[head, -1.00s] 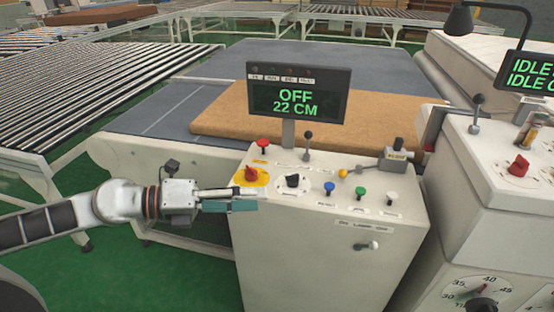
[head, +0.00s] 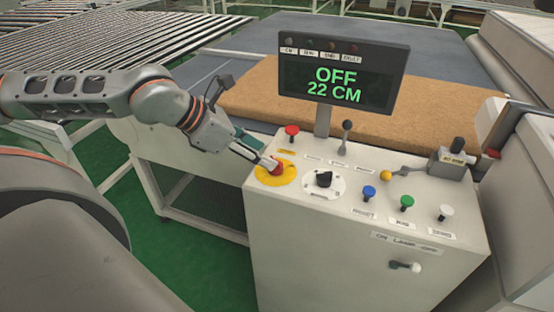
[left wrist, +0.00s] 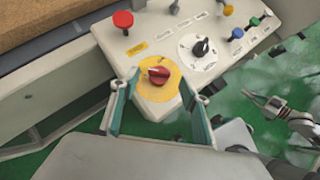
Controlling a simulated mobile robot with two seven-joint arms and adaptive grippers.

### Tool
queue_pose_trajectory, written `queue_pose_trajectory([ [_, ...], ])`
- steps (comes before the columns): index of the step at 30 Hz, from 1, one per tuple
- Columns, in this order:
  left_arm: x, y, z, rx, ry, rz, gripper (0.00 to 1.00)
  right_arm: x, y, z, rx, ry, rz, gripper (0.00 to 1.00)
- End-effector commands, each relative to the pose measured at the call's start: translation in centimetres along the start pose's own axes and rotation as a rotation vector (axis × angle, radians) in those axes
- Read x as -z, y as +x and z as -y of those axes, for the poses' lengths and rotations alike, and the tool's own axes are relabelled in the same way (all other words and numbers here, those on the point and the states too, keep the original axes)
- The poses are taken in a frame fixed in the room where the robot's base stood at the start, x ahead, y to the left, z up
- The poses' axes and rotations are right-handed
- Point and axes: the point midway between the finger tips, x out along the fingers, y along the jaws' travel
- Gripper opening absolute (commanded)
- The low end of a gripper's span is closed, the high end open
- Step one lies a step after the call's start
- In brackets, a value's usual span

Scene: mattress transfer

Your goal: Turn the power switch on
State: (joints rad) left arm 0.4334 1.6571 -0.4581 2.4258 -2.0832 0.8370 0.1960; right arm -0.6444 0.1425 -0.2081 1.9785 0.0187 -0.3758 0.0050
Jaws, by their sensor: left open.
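The red rotary power switch (head: 275,167) sits on a yellow round plate (head: 284,178) at the left corner of the white control cabinet (head: 335,235). In the left wrist view the switch (left wrist: 158,74) shows with its red knob and a white mark, between the two fingers. My left gripper (head: 266,160) is at the switch, fingers pointing down at it; in the left wrist view the gripper (left wrist: 157,88) is open, one finger on each side of the yellow plate. Contact with the knob cannot be told. The display (head: 343,75) reads OFF and 22 CM. My right gripper is not seen in the head view.
A red push button (head: 292,132) stands just behind the switch. A black selector (head: 323,180), blue (head: 369,193), green (head: 407,203) and white (head: 445,212) buttons stand to the right. A brown mattress (head: 425,125) lies behind the cabinet.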

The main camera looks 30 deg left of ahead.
Motion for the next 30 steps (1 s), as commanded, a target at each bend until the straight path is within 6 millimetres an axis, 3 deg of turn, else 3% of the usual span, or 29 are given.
queue_pose_trajectory([
  [15, -0.1, 4.8, 0.0, 0.002, -0.003, 0.003, 0.46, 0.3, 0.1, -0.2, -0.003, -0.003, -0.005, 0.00],
  [29, 0.0, 5.6, 0.0, 0.001, -0.001, 0.000, 0.46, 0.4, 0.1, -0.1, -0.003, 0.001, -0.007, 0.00],
  [30, 0.0, 5.6, 0.0, 0.001, -0.001, 0.000, 0.38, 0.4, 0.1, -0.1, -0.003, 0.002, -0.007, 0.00],
])
